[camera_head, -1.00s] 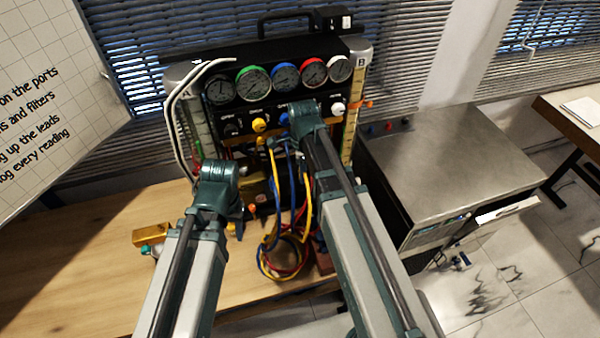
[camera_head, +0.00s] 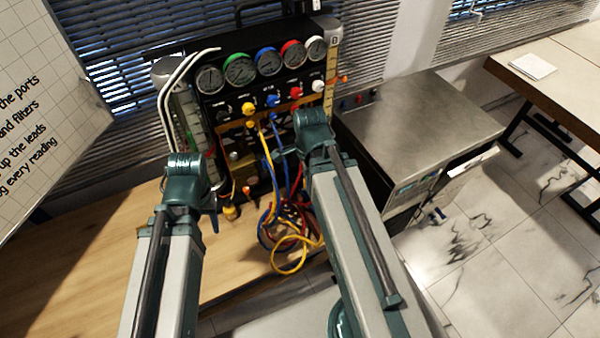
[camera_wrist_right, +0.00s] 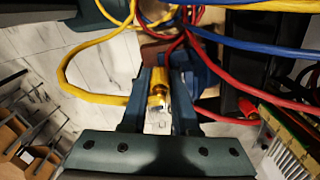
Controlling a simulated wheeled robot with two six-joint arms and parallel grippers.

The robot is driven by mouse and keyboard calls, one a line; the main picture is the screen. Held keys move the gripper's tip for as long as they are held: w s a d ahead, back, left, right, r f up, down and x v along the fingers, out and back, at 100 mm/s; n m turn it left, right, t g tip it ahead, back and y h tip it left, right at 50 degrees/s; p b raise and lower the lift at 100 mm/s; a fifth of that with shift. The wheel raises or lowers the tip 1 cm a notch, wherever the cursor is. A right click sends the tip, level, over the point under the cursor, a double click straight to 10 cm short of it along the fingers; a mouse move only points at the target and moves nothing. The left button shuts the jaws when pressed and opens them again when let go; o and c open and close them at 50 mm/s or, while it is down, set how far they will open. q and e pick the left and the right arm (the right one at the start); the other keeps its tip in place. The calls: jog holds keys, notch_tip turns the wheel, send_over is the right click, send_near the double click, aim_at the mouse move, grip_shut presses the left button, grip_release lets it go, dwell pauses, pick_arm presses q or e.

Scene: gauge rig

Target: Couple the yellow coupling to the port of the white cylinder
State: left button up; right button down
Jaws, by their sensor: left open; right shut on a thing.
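My right gripper (camera_wrist_right: 158,100) is shut on the yellow coupling (camera_wrist_right: 158,90), whose silver end points toward the wrist camera. In the head view the right gripper (camera_head: 281,153) is in front of the gauge rig, and the coupling cannot be made out there. My left gripper (camera_head: 213,212) is open, low in front of the rig's left side; its fingertips are partly hidden by its own arm. A pale upright cylinder (camera_head: 168,72) stands at the rig's left, and another (camera_head: 326,28) at its right. I cannot tell which bears the port.
The gauge panel (camera_head: 252,88) carries a row of gauges above coloured knobs. Tangled yellow, red and blue hoses (camera_head: 290,225) hang in front of it over the wooden bench (camera_head: 110,262). A steel-topped cabinet (camera_head: 420,125) stands at the right. The bench's left part is clear.

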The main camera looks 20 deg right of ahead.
jog(key=shift+s, duration=0.3)
notch_tip(320, 180, down, 12)
jog(key=b, duration=1.2)
jog(key=shift+f, duration=0.25)
